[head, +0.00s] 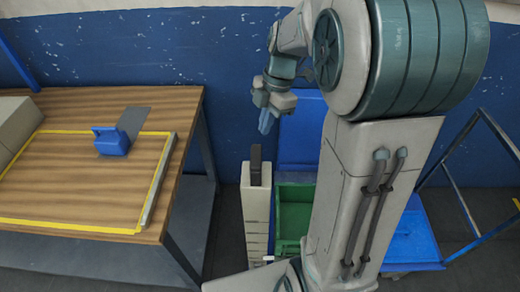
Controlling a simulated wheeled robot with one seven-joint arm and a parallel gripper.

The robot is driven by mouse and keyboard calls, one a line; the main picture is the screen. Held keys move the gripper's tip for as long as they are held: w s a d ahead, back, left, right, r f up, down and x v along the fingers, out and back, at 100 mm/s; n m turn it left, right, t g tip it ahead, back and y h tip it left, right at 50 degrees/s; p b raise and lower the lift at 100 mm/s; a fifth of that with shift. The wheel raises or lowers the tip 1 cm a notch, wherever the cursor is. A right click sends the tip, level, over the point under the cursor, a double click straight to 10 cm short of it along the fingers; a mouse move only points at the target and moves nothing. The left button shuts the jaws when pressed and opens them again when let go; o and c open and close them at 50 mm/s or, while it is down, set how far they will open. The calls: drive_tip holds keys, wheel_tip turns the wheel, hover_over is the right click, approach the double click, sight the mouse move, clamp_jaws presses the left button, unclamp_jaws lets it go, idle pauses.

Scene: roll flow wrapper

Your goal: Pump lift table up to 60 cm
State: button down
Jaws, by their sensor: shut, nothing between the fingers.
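A blue platform (415,240) shows at the lower right, partly hidden behind my arm. A blue tubular frame (462,185) rises beside it. These look like the lift table and its push handle, but I cannot be sure. I cannot make out a pump pedal or a height mark. My gripper (266,122) is at the upper middle, pointing down, shut and empty. It appears above the narrow white unit and left of the blue panel, well apart from the blue platform.
A wooden workbench (60,185) with yellow tape holds a blue-handled scraper-like tool (112,141) at left. A narrow white unit (257,215) with a dark upright piece stands beside a green crate (291,205). A blue panel (300,128) rises behind. A blue wall (180,60) closes the back.

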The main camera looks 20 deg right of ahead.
sight(257, 155)
drive_tip(key=shift+b+x, duration=2)
drive_tip(key=shift+x, duration=1.5)
drive_tip(key=shift+f, duration=0.1)
